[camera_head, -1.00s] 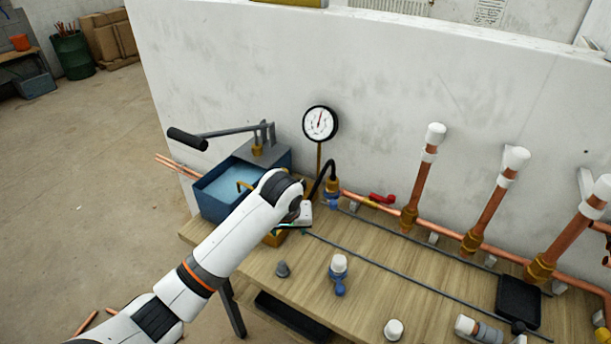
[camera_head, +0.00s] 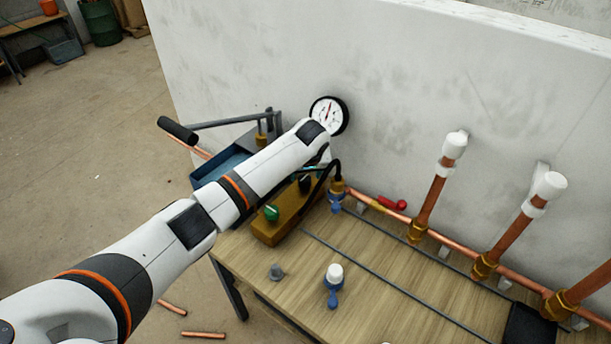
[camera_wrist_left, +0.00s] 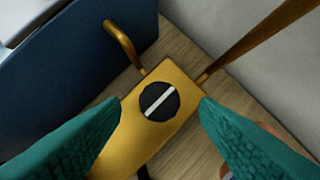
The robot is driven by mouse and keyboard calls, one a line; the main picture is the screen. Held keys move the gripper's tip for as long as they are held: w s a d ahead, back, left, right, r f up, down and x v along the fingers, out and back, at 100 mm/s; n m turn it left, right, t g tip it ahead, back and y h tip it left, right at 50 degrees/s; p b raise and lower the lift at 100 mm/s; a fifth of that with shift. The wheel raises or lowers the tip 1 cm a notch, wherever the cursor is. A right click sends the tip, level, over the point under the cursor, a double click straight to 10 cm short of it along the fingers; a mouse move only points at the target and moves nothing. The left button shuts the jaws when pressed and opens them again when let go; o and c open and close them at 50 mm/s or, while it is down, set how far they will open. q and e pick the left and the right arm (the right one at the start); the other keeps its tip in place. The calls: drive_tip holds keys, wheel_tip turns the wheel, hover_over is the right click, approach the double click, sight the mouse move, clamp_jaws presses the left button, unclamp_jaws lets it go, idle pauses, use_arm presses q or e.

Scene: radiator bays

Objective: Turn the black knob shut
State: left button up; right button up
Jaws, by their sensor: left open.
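The black knob (camera_wrist_left: 168,107) is round with a white bar across its top and sits on the brass block (camera_wrist_left: 181,78). In the left wrist view the bar runs diagonally, from lower left to upper right. In the head view the brass block (camera_head: 265,230) stands on the bench and the knob (camera_head: 304,184) is a small dark shape near its far end. My left gripper (camera_wrist_left: 160,104) is open, its teal fingers on either side of the knob in that view, with gaps to it. In the head view my left arm mostly hides the gripper. My right gripper is not seen.
The blue tank (camera_head: 208,172) stands to the left and the gauge (camera_head: 328,116) behind. A red-handled valve (camera_head: 392,203) and copper pipes (camera_head: 430,205) are to the right. A white-capped blue fitting (camera_head: 334,285) stands in front.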

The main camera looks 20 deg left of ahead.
sight(305, 178)
use_arm(q)
drive_tip(key=shift+x, duration=1.1)
drive_tip(key=shift+w+a+f, duration=0.1)
drive_tip(key=shift+a+f, duration=0.05)
drive_tip(key=shift+f, duration=0.2)
drive_tip(key=c, duration=1)
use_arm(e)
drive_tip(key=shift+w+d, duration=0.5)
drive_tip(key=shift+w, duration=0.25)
